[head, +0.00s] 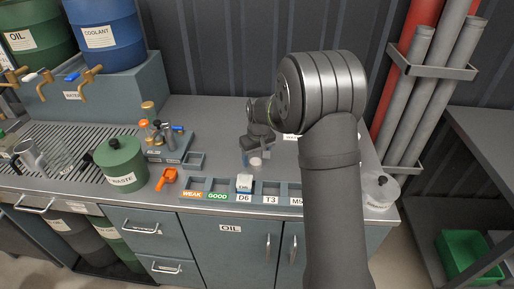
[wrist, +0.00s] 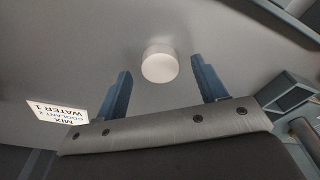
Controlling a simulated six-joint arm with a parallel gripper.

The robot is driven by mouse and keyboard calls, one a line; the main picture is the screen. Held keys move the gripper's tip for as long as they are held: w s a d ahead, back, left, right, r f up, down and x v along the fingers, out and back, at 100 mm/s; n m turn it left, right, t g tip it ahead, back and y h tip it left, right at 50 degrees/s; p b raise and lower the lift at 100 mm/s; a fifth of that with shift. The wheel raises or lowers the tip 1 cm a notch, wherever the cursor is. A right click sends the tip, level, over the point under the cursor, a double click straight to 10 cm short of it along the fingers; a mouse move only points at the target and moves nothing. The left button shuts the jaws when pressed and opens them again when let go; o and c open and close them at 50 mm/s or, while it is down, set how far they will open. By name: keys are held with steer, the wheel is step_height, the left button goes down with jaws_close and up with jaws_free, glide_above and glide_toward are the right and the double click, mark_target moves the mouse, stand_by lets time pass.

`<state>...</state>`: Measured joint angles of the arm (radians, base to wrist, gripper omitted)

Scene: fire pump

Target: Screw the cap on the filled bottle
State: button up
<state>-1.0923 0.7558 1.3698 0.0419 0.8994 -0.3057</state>
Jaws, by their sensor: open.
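A round white cap (wrist: 160,64) lies on the grey bench top, seen from above in the wrist view. It also shows in the head view (head: 256,162), just below my gripper (head: 254,154). In the wrist view my gripper (wrist: 162,72) is open, with one blue finger on each side of the cap and gaps on both sides. I cannot tell how far above the bench the fingertips are. A small white labelled container (head: 244,182) stands in the front rack above the D6 label. I cannot tell whether it is the filled bottle.
The front rack (head: 217,187) has several compartments. A green waste pot (head: 121,164), an orange scoop (head: 167,178) and a tool holder (head: 170,148) stand to the left. A glass jar (head: 381,191) is at the right. A white mix label (wrist: 58,109) lies near my gripper.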

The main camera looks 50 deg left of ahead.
mark_target(256, 162)
steer(key=shift+a+f, duration=0.1)
steer(key=shift+f, duration=0.5)
steer(key=c, duration=1)
steer(key=shift+r, duration=2.6)
steer(key=s+d+r, duration=0.2)
steer(key=s, duration=0.1)
steer(key=s+d+r, duration=0.2)
steer(key=s+r, duration=0.1)
steer(key=s+d+r, duration=0.2)
steer(key=s+r, duration=0.1)
steer(key=shift+s+d, duration=0.3)
steer(key=shift+s, duration=0.1)
steer(key=shift+s+d, duration=0.2)
steer(key=shift+s, duration=0.05)
steer(key=shift+s+d, duration=0.1)
